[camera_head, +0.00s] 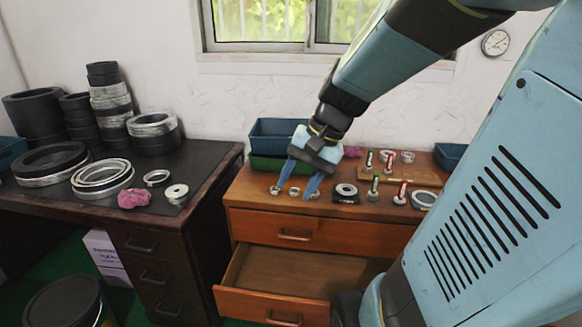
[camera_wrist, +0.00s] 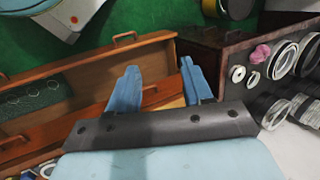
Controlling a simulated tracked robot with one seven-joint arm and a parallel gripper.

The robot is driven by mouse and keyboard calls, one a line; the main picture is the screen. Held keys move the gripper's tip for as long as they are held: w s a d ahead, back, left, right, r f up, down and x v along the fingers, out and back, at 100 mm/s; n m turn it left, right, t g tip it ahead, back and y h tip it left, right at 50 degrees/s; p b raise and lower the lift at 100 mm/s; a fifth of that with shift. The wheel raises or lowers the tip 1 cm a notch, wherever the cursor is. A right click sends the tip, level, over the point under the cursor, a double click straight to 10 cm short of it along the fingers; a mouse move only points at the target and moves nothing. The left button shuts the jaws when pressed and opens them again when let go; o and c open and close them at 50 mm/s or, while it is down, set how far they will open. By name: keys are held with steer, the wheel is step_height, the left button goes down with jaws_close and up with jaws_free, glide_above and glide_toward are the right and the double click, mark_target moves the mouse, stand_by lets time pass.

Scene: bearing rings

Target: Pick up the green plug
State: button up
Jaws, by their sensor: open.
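A plug with a green handle (camera_head: 374,186) stands upright on the wooden cabinet top, to the right of my gripper. A second slim plug, seemingly green-topped (camera_head: 368,160), stands behind it; its colour is hard to tell at this size. Red-handled plugs (camera_head: 402,193) stand close by. My gripper (camera_head: 295,186) is open, pointing down over the left part of the cabinet top near small metal rings (camera_head: 294,192). In the wrist view its two blue fingers (camera_wrist: 159,78) are spread with nothing held between them. I cannot make out a green plug in the wrist view.
A bearing block (camera_head: 345,194) lies between my gripper and the green-handled plug. Blue and green bins (camera_head: 270,164) stand behind my gripper. A drawer (camera_head: 262,290) is pulled open below. The dark desk (camera_head: 212,172) at left holds stacked rings and a pink cloth (camera_head: 133,198).

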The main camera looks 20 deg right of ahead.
steer(key=w+d+f+m+t+y, duration=0.2)
steer(key=w+d+f+m+y, duration=0.35)
steer(key=w+m, duration=0.25)
steer(key=m+t+h, duration=1.1)
steer(key=m+t, duration=0.3)
steer(key=m, duration=0.9)
glide_toward(376, 187)
steer(key=w, duration=1.1)
steer(key=shift+d+f, duration=0.2)
steer(key=shift+d, duration=0.15)
jaws_close()
